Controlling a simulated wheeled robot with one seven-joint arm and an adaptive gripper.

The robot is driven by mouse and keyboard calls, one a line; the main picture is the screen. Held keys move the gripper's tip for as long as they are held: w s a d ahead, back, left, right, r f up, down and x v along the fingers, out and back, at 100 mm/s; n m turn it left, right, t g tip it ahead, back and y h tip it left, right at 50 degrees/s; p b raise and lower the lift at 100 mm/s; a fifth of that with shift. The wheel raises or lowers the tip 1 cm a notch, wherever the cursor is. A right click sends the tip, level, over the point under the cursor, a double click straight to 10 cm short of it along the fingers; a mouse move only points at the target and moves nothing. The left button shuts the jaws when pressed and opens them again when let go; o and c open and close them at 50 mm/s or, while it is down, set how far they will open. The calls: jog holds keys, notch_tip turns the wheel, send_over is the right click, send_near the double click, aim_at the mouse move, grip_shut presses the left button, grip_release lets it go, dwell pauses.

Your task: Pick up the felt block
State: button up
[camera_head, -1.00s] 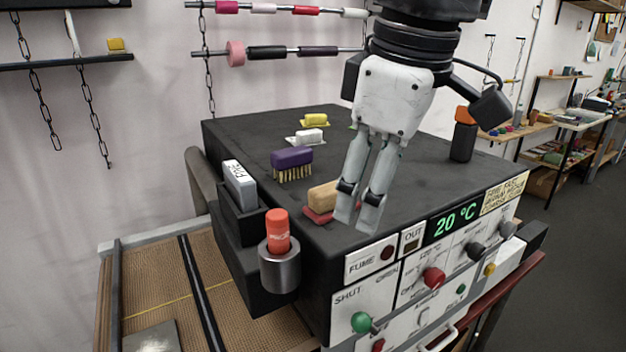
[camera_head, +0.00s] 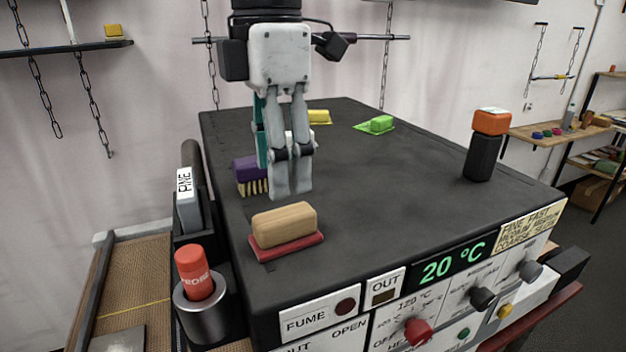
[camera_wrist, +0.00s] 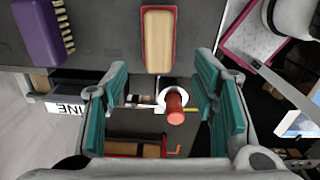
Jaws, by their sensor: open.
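The likely felt block is a wooden block (camera_head: 285,222) on a red felt-like base, lying flat on the dark machine top near its front left corner. It also shows upright at the top centre of the wrist view (camera_wrist: 157,40). My gripper (camera_head: 290,192) is open and empty, its fingers pointing down. In the head view the fingertips appear just behind the block, apart from it; their exact height is unclear. In the wrist view the teal-padded fingers (camera_wrist: 161,78) are spread wide, with the block beyond them, not between them.
A purple brush (camera_head: 248,170) stands close behind my gripper, partly hidden. A black orange-topped bottle (camera_head: 485,145) stands right. An orange-red cylinder (camera_head: 195,272) sits in a metal cup at left. The machine top's middle is clear.

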aim_at(284, 213)
notch_tip(284, 213, down, 3)
jog(key=shift+r, duration=0.15)
jog(key=shift+w+d+f+p, duration=0.15)
jog(key=shift+f+p, duration=0.3)
jog(key=shift+f, duration=0.9)
jog(key=shift+w+d+f+p, duration=0.1)
jog(key=shift+f+p, duration=0.35)
jog(key=shift+f, duration=0.85)
jog(key=shift+c, duration=0.5)
grip_shut()
